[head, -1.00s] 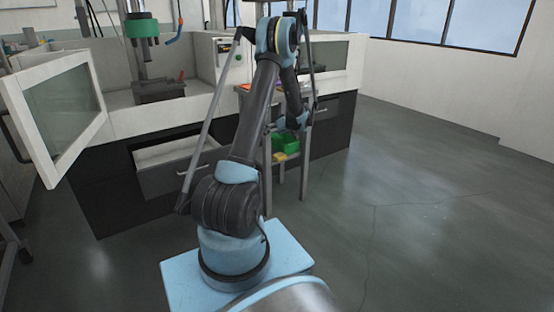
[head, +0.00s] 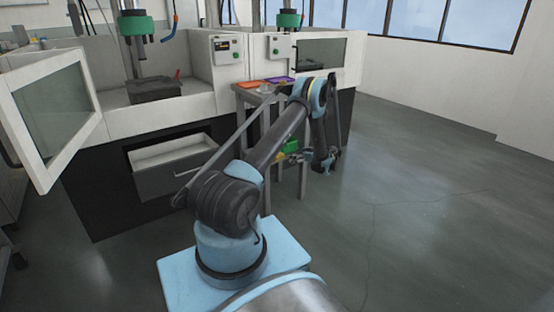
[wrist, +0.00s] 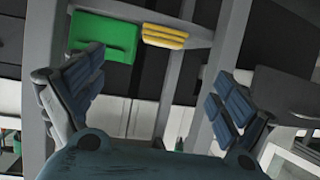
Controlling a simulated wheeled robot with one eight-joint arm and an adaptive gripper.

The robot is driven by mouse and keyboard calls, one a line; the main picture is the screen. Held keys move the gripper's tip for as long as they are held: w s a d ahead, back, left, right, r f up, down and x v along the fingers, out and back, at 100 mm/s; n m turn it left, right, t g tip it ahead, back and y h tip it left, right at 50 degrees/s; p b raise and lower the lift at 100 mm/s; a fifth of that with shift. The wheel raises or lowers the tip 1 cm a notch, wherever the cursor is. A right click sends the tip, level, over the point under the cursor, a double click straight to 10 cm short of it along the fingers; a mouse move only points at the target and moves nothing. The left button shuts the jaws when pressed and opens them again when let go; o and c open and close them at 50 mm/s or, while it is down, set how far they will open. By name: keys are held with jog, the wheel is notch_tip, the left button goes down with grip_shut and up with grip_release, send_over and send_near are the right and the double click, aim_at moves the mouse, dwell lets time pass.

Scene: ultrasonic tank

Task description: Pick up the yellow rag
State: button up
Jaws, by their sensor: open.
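The yellow rag (wrist: 164,37) shows at the top of the wrist view as a small yellow, ridged piece. It lies on the lower shelf of a grey stand, beside a green bin (wrist: 103,38). In the head view the rag is a tiny patch by the bin, partly screened by my arm. My gripper (wrist: 150,82) is open and empty, its two padded fingers wide apart. The rag is beyond the fingertips, apart from them. In the head view my gripper (head: 326,162) hangs at the right side of the stand.
The grey stand's (head: 303,180) legs and shelf frame surround the rag. Orange and purple trays (head: 280,79) lie on its top. White machine cabinets (head: 225,75) stand behind. An open glazed door (head: 55,120) and open drawer (head: 175,165) are at left. The floor at right is clear.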

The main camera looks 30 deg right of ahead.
jog(key=shift+a+r+x, duration=0.1)
jog(key=shift+r+x, duration=0.05)
jog(key=shift+x, duration=2.45)
jog(key=shift+a+r+x, duration=0.1)
jog(key=shift+r+x, duration=0.05)
jog(key=shift+x, duration=2.5)
jog(key=shift+r+x, duration=0.15)
jog(key=shift+x, duration=2.45)
jog(key=shift+w, duration=0.15)
jog(key=shift+c, duration=0.5)
jog(key=c, duration=1)
